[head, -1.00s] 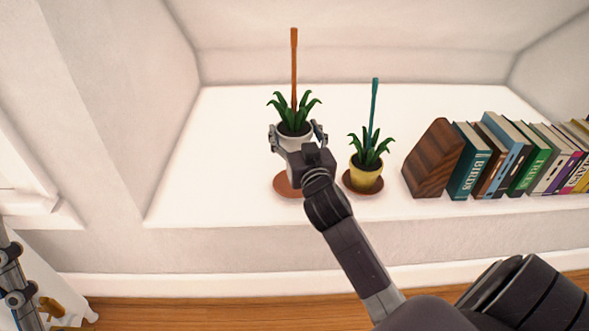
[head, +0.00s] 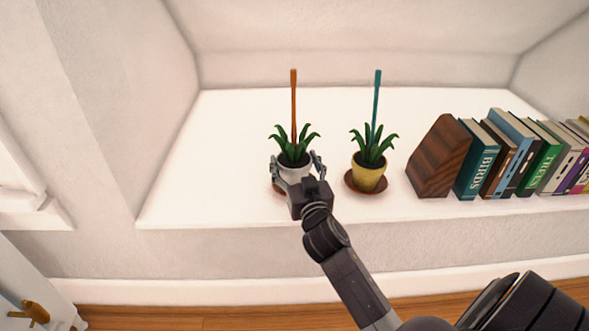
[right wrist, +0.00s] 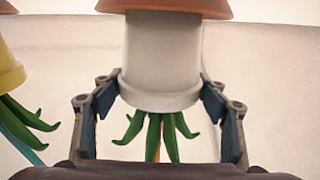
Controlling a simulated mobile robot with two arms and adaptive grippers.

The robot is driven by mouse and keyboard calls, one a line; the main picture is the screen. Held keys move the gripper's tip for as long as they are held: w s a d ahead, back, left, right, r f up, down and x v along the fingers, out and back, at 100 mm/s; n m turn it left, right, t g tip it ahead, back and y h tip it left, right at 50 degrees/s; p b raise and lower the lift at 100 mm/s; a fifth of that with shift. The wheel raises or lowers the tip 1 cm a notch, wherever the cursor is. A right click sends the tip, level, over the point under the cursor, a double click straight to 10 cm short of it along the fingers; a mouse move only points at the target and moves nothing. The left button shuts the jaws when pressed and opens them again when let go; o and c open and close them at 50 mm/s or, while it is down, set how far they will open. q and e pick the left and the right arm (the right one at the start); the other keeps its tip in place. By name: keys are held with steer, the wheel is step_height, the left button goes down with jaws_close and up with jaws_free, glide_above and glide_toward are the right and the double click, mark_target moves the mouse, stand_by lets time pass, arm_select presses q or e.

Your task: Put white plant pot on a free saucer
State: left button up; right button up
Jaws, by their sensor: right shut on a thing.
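The white plant pot (head: 293,174) stands upright on the ledge, with a green plant and an orange stick in it. My right gripper (head: 296,164) is shut on the pot, one finger on each side. A brown saucer (head: 277,188) shows beneath the pot, mostly hidden by the pot and my gripper. The right wrist view, which looks upside down, shows the pot (right wrist: 162,50) between the fingers and the saucer (right wrist: 185,8) at its base. I cannot tell whether they touch. My left gripper is out of view.
A yellow pot (head: 369,177) with a plant and teal stick stands on another brown saucer (head: 351,184) to the right. A wooden block (head: 438,158) and a row of books (head: 520,155) stand farther right. The ledge is clear at left.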

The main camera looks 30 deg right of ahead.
steer(key=shift+f, duration=0.4)
steer(key=shift+r, duration=0.15)
steer(key=o, duration=1.8)
steer(key=shift+f, duration=0.25)
steer(key=shift+c, duration=0.2)
steer(key=shift+r, duration=0.15)
